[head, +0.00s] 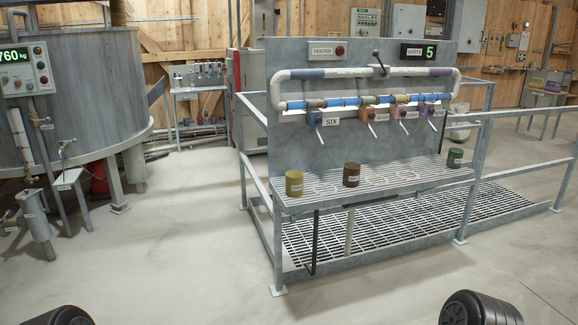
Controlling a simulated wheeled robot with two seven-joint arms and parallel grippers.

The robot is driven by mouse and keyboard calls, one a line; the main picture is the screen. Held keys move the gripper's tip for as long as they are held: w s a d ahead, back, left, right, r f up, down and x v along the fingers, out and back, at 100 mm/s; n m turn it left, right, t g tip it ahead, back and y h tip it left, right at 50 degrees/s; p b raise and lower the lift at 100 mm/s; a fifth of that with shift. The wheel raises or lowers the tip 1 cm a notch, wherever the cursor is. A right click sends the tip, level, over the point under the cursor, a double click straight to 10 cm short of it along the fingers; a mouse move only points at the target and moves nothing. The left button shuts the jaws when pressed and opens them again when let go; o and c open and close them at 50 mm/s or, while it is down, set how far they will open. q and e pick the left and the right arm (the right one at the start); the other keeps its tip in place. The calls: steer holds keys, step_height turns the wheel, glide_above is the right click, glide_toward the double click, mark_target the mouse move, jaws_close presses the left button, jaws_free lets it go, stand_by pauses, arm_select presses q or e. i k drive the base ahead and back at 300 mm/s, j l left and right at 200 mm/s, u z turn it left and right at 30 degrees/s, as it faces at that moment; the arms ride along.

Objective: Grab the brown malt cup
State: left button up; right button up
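The brown malt cup (351,175) stands upright on the grey metal shelf (415,180) of the dosing stand, left of its middle. It has a pale label on its front, too small to read. A yellow-olive cup (294,183) stands to its left, and a dark green cup (454,158) stands far to its right. Nothing touches the brown cup. Neither of my grippers shows in the head view.
Taps with coloured bodies and metal levers (368,117) hang from a pipe above the shelf. Grey railings (257,175) flank the stand. A slatted grating (400,215) lies below. A large tank (80,100) stands at left. The floor (180,240) in front is clear.

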mark_target(352, 171)
steer(key=i+l+z, duration=0.3)
steer(key=i, duration=0.6)
steer(key=i+z, duration=0.35)
steer(key=i, duration=0.55)
steer(key=i+j+z, duration=0.3)
steer(key=i, duration=0.6)
steer(key=l, duration=0.1)
